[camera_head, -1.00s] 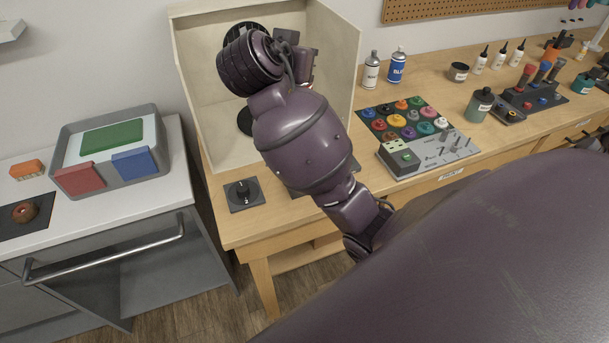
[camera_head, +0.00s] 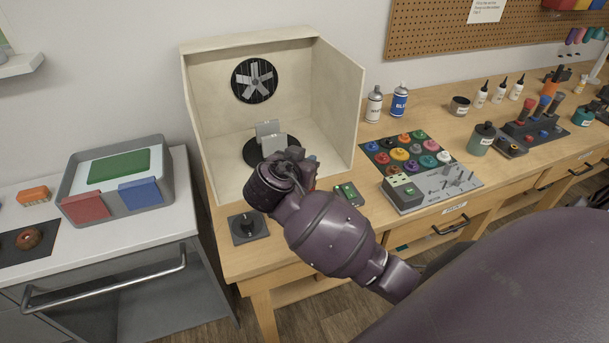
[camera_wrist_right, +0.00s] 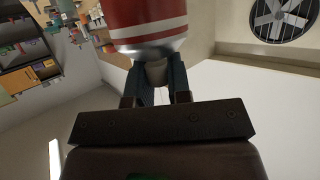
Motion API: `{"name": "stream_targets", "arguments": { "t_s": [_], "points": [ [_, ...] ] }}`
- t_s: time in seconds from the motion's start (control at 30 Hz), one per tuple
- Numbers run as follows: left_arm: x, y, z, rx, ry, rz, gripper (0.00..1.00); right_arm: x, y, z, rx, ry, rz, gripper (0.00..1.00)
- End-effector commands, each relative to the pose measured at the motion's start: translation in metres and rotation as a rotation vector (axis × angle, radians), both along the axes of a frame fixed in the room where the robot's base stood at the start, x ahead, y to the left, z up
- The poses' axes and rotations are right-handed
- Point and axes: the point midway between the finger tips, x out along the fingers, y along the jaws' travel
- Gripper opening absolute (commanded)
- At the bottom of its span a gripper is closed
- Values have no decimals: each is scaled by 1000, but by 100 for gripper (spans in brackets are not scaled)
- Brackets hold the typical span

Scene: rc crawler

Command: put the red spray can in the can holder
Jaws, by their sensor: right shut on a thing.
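The red spray can (camera_wrist_right: 150,22), red with white bands and a metal rim, fills the top of the right wrist view. My right gripper (camera_wrist_right: 160,82) is shut on it near its rim end. In the head view my right wrist is low at the front of the open booth, and it hides most of the gripper and the can. A white can (camera_head: 374,104) and a blue can (camera_head: 399,101) stand side by side on the bench, right of the booth. I cannot make out a can holder for certain. My left gripper is not in view.
The pale booth (camera_head: 338,100) has a fan (camera_head: 254,80) on its back wall and a dark turntable (camera_head: 252,151) with a grey block (camera_head: 268,132). A knob box (camera_head: 247,228) and small switch box (camera_head: 349,194) sit in front. A button panel (camera_head: 405,150) lies to the right.

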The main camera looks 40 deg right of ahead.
Motion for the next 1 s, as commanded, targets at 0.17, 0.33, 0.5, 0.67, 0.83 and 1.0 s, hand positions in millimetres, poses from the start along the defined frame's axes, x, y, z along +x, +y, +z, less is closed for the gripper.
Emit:
{"name": "stream_targets", "arguments": {
  "t_s": [0.17, 0.33, 0.5, 0.67, 0.83, 1.0],
  "points": [
    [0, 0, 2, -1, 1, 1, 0, 0, 0, -20, -2, 4, 1, 0],
    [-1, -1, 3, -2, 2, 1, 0, 0, -1, -39, -2, 2, -1, 0],
    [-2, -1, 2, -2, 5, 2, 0, 0, 0, -43, -1, -1, 0, 0],
    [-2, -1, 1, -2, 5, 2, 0, 0, 0, -43, -1, -1, 0, 0],
    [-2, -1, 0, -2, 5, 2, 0, 0, 0, -45, 0, 0, 0, 27],
    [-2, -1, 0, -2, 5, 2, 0, 0, 0, -45, 0, 0, 0, 43]
  ]
}}
